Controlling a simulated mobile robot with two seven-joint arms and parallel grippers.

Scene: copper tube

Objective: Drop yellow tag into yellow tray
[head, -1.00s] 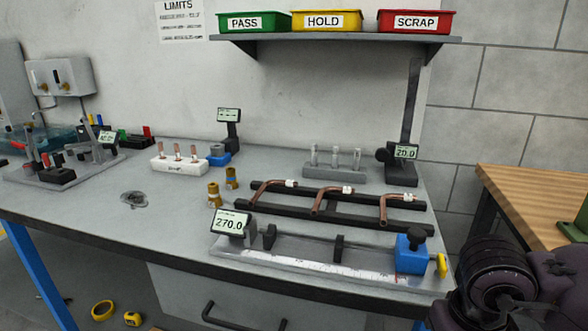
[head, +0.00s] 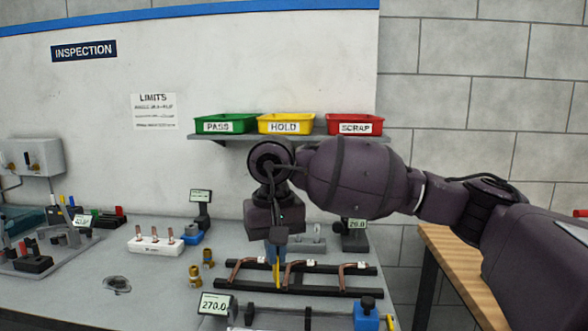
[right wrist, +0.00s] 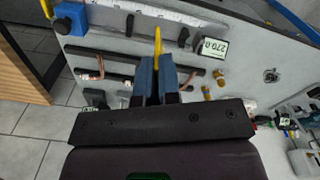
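The yellow tag (head: 276,276) is a thin strip hanging below my right gripper (head: 276,257). It also shows in the right wrist view (right wrist: 158,42), between the two blue fingers (right wrist: 157,75) of that gripper, which is shut on it. The gripper points down above the workbench, over the copper tube rack. The yellow tray (head: 305,125), labelled HOLD, stands on the wall shelf, above and behind the gripper. Its inside is mostly hidden at this angle. My left gripper is not in view.
A green PASS tray (head: 227,117) and a red SCRAP tray (head: 354,119) flank the yellow one on the shelf (head: 212,137). Below are the tube rack (head: 350,290), a white block with copper pieces (head: 154,246) and brass parts (head: 195,275). A wooden table (head: 436,243) stands right.

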